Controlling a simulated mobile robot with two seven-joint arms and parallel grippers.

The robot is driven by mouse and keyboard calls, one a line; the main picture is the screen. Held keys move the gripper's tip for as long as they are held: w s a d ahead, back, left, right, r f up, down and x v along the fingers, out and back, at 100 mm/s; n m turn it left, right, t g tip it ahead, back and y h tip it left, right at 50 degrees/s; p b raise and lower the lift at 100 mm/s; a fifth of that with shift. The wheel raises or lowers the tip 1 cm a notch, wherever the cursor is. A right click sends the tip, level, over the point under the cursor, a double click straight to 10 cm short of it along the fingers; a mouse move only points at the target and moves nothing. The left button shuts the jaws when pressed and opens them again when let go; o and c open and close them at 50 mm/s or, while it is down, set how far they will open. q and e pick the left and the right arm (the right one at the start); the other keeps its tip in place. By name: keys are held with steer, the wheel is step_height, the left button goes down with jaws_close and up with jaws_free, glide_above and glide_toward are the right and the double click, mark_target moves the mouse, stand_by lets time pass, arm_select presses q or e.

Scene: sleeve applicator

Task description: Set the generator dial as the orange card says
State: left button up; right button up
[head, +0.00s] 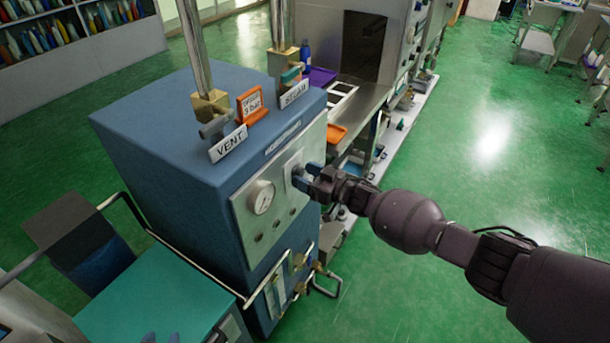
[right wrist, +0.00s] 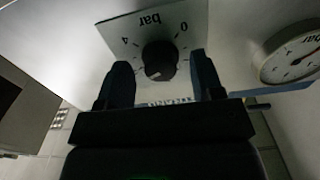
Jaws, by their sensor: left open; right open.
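The orange card (head: 251,104) stands on top of the blue generator (head: 165,135). It shows a digit, hard to read but perhaps 3, followed by "bar". The black dial (right wrist: 160,60) sits on a pale scale plate (right wrist: 118,30) marked "bar", with 0 and 4 readable. A small pale mark shows on the dial, but its exact setting is unclear. My right gripper (right wrist: 158,85) is open, with one finger on each side of the dial; contact is not clear. In the head view, the right gripper (head: 305,178) hides the dial. My left gripper (head: 161,338) is open at the bottom edge.
A pressure gauge (head: 262,196) is beside the dial on the front panel; it also shows in the right wrist view (right wrist: 292,52). VENT (head: 228,143) and STEAM (head: 294,93) labels stand near two valves on top. A teal-topped cart (head: 150,295) stands at lower left.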

steer(key=v, duration=1)
steer(key=shift+s+d, duration=0.15)
step_height(320, 180, up, 3)
steer(key=s+a+t+h, duration=0.1)
steer(key=s+t+h, duration=0.25)
steer(key=h, duration=0.25)
steer(key=s+d+f+m+h, duration=0.3)
steer(key=s+d+f, duration=0.1)
steer(key=s, duration=0.5)
steer(key=s+d+f+m+g+h, duration=0.1)
steer(key=s+d+f+m+h, duration=0.2)
steer(key=s, duration=0.6)
steer(key=s+d+f+m+g+h, duration=0.1)
steer(key=s+d+f+m+h, duration=0.1)
steer(key=s+d+f, duration=0.4)
steer(key=s+d+m+b, duration=0.1)
steer(key=s+d, duration=0.1)
steer(key=s, duration=0.1)
steer(key=shift+f+h, duration=0.3)
steer(key=shift+h, duration=0.1)
